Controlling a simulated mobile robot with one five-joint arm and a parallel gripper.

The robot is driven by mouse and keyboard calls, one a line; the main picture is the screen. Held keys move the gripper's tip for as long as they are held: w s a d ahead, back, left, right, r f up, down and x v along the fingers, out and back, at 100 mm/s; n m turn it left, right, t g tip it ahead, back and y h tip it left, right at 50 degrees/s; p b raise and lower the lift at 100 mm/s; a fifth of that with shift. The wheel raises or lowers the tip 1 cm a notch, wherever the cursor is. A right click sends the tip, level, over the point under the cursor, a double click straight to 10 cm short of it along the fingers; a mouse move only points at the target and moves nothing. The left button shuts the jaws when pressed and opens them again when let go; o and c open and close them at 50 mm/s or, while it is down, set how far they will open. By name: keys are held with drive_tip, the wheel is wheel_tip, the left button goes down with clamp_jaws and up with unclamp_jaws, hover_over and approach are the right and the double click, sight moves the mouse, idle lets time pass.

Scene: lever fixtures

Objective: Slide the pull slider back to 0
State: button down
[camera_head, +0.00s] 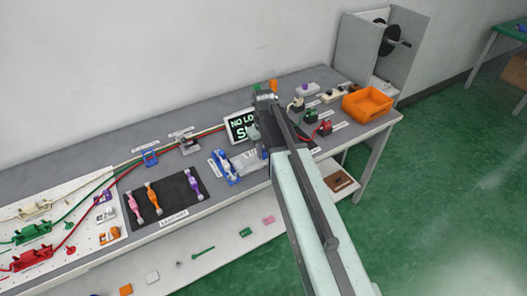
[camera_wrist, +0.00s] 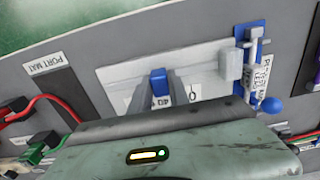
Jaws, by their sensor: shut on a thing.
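The pull slider shows in the wrist view as a blue knob (camera_wrist: 158,78) on a pale grey plate (camera_wrist: 115,76). The plate bears a "0" mark to the right of the knob and a mark that looks like "40" just below it. My gripper (camera_wrist: 159,88) is shut on the blue knob, one finger on each side. In the head view the pale plate (camera_head: 245,162) lies on the bench, partly hidden by my arm. My gripper's fingertips and the knob are hidden there behind my wrist.
A blue and white fixture (camera_wrist: 253,65) with a blue ball stands right of the plate. Red and green cables with plugs (camera_wrist: 42,145) lie to the left. A display (camera_head: 241,126) stands behind; an orange bin (camera_head: 368,104) sits at the bench's right end.

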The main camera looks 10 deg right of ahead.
sight(252, 163)
drive_tip(key=a, duration=0.1)
drive_tip(key=s+a, duration=0.1)
drive_tip(key=a, duration=0.3)
drive_tip(key=shift+s, duration=0.3)
drive_tip(key=c, duration=1.2)
unclamp_jaws()
drive_tip(key=shift+a, duration=0.1)
drive_tip(key=shift+c, duration=0.2)
drive_tip(key=shift+r+p, duration=0.45)
wheel_tip(252, 163, up, 7)
drive_tip(key=p, duration=0.7)
drive_tip(key=shift+f, duration=0.1)
